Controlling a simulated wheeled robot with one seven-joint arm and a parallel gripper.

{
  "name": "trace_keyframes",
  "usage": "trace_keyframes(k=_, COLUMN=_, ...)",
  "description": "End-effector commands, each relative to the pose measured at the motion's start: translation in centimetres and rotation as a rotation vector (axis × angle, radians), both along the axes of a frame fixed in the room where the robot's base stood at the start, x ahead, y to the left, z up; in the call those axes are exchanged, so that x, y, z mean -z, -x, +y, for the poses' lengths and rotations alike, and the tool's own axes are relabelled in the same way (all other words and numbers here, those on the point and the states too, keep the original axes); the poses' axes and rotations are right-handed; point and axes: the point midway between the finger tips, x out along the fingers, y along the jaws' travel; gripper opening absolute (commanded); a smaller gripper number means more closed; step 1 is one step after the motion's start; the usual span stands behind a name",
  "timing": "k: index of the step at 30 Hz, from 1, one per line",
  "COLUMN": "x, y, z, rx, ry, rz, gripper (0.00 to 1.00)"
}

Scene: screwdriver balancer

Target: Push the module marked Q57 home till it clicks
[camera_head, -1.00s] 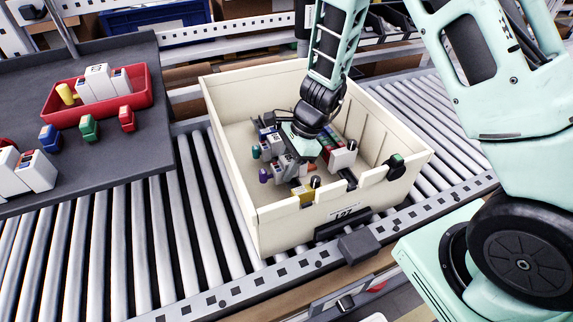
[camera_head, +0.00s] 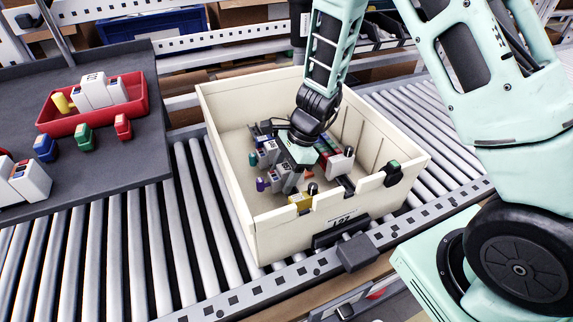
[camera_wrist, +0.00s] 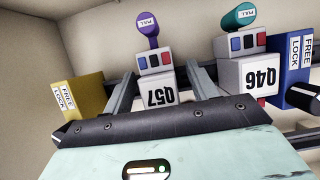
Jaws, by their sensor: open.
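The module marked Q57 (camera_wrist: 156,88) is a white block with dark lettering, upside down in the wrist view, with red and blue patches. A purple knob marked PULL (camera_wrist: 148,24) stands out beyond it. My gripper (camera_wrist: 163,82) is open, with a grey finger on either side of Q57. I cannot tell whether the fingers touch it. In the head view my gripper (camera_head: 292,180) is low inside the cream bin (camera_head: 226,128), over the row of modules, and hides part of them. The purple knob (camera_head: 260,185) shows to its left. How deep Q57 sits is hidden.
Module Q46 (camera_wrist: 242,75) with a teal knob stands right of Q57. A yellow FREE/LOCK block (camera_wrist: 77,99) is at left, a blue one (camera_wrist: 298,72) at right. The bin rests on a roller conveyor (camera_head: 145,225). A red tray (camera_head: 60,126) sits on a dark shelf at left.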

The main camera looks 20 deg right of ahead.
Motion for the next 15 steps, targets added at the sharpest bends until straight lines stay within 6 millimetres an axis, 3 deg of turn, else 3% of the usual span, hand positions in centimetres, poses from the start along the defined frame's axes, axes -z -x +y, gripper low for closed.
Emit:
trace_keyframes(k=5, x=-1.7, y=-0.1, z=-0.6, rx=0.000, ry=-0.001, rz=-0.004, gripper=0.58)
trace_keyframes(k=15, x=-8.8, y=-0.1, z=-3.7, rx=0.002, ry=0.000, rz=-0.006, gripper=0.58)
